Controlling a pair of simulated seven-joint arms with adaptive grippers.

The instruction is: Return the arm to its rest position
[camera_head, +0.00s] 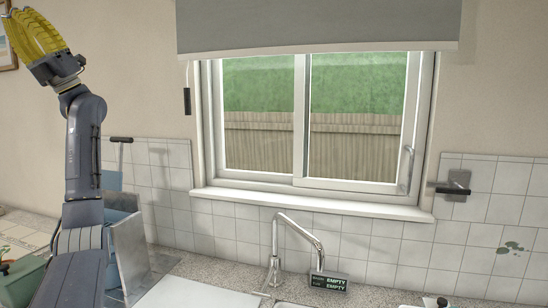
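My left arm (84,150) rises along the left side of the head view, bent upward. My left gripper (28,32) is at the top left corner, raised high in front of the wall, with its yellow ribbed fingers pointing up and to the left. The fingers overlap from this angle, so I cannot tell whether they are open or shut. No object shows between them. My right arm and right gripper are not in view.
A blue container (122,203) and a grey upright panel (131,250) stand close beside my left arm. A green box (22,282) is at the lower left. A tap (275,245) rises from the counter below the window (310,130). A small "EMPTY" sign (329,283) stands beside it.

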